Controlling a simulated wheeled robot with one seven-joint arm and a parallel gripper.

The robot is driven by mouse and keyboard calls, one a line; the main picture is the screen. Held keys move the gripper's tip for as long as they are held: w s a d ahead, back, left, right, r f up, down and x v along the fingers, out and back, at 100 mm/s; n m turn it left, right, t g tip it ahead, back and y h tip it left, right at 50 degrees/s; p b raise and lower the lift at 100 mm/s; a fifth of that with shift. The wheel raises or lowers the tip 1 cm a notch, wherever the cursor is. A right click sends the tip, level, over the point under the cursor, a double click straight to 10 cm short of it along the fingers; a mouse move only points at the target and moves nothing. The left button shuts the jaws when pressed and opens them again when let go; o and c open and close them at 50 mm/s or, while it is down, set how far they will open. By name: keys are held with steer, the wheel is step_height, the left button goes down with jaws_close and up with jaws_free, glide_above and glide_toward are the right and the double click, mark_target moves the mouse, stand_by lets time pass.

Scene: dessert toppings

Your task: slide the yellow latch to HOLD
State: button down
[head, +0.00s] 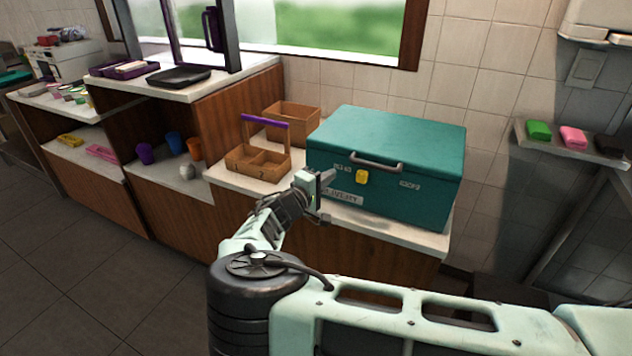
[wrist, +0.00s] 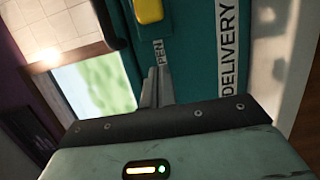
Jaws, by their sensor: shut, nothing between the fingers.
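The teal chest (head: 435,150) stands on the counter with its lid down. The yellow latch (head: 361,177) is on its front face, below the grey handle, nearer the left label than the right label (head: 410,185). The latch also shows at the top of the wrist view (wrist: 148,12). There, a label (wrist: 159,52) reading "PEN", its first letter hidden, lies between the latch and my fingers. My gripper (head: 328,180) is shut and empty, close to the chest front, left of the latch and apart from it. The fingers (wrist: 151,92) show in the wrist view.
A "DELIVERY" label (wrist: 230,45) is on the chest front. A wooden caddy (head: 258,163) with a purple handle and a wooden box (head: 291,118) stand left of the chest. A wall shelf (head: 535,143) with small coloured blocks is at the right. Room right of the latch is clear.

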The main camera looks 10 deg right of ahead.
mark_target(362, 176)
steer(key=shift+x, duration=0.95)
steer(key=shift+s+d+r+p, duration=0.2)
steer(key=shift+s+d+p, duration=0.7)
steer(key=shift+s, duration=0.1)
steer(key=shift+s+d+f, duration=0.1)
steer(key=shift+s+d, duration=0.05)
steer(key=shift+d, duration=0.15)
steer(key=shift+s+d+f, duration=0.1)
steer(key=shift+s+d, duration=0.05)
steer(key=shift+d, duration=0.1)
steer(key=s+d, duration=0.1)
steer(key=s+d+p, duration=0.1)
steer(key=d, duration=0.1)
steer(key=s+d, duration=0.2)
steer(key=shift+d, duration=0.2)
